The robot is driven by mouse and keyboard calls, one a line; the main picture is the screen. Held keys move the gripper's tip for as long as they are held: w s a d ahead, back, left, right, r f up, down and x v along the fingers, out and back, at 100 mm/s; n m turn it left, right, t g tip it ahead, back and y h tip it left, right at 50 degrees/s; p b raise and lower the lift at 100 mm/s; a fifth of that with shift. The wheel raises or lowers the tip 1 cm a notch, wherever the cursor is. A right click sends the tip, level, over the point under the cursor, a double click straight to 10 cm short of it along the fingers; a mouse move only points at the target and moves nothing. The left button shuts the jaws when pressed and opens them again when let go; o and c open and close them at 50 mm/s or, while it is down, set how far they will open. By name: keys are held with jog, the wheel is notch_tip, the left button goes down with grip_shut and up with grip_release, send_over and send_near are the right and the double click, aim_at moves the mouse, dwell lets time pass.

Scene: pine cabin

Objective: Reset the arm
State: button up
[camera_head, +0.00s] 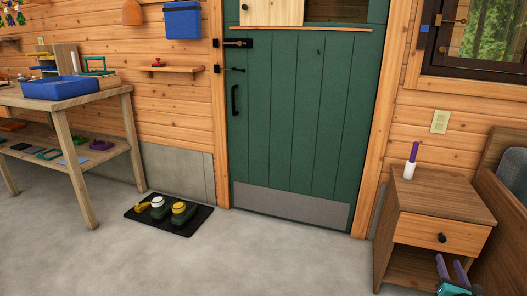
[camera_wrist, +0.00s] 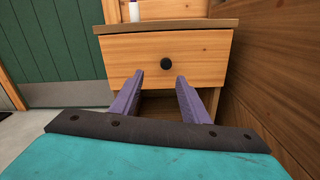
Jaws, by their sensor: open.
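My gripper (camera_head: 451,268) shows at the bottom right of the head view, in front of the nightstand's lower part. Its two purple fingers are apart with nothing between them, and it also shows in the wrist view (camera_wrist: 158,82). The fingers point toward the nightstand (camera_head: 441,191). The nightstand's drawer (camera_wrist: 206,57) is shut, with a dark round knob (camera_wrist: 166,65) that sits just beyond the fingertips in the picture. I cannot tell whether the fingers touch anything.
A white and purple bottle-like thing (camera_head: 410,164) stands on the nightstand. A green door (camera_head: 290,120) is shut behind. The middle floor is clear.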

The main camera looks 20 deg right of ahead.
jog(key=w+a+r+n+t+y+p, duration=0.3)
jog(key=w+a+y+p, duration=0.65)
jog(key=w+a, duration=1.25)
jog(key=w+a+f+m+g+h+p, duration=0.1)
jog(key=w+a+m+g+p, duration=0.1)
jog(key=a+p, duration=0.7)
jog(key=w+a+f+m+g+p, duration=0.1)
jog(key=w+a+m+g+p, duration=0.3)
jog(key=a, duration=0.9)
jog(key=s+a+f+m+g+p, duration=0.3)
jog(key=s+a+f+m+p, duration=0.1)
jog(key=s+a, duration=0.35)
jog(key=s+a+f+m+g+p, duration=0.35)
jog(key=s+a, duration=0.25)
jog(key=s, duration=0.2)
jog(key=s+a+m+g+y+p, duration=0.1)
jog(key=s+a+m+g, duration=0.2)
jog(key=s+m+g, duration=0.2)
jog(key=s+a+m+g+y+p, duration=0.1)
jog(key=s+a+m+g, duration=0.2)
jog(key=s+m, duration=0.8)
jog(key=s+g, duration=0.2)
jog(key=s, duration=0.6)
jog(key=shift+s+f+g, duration=0.15)
jog(key=shift+f+g, duration=0.15)
jog(key=shift+g, duration=0.05)
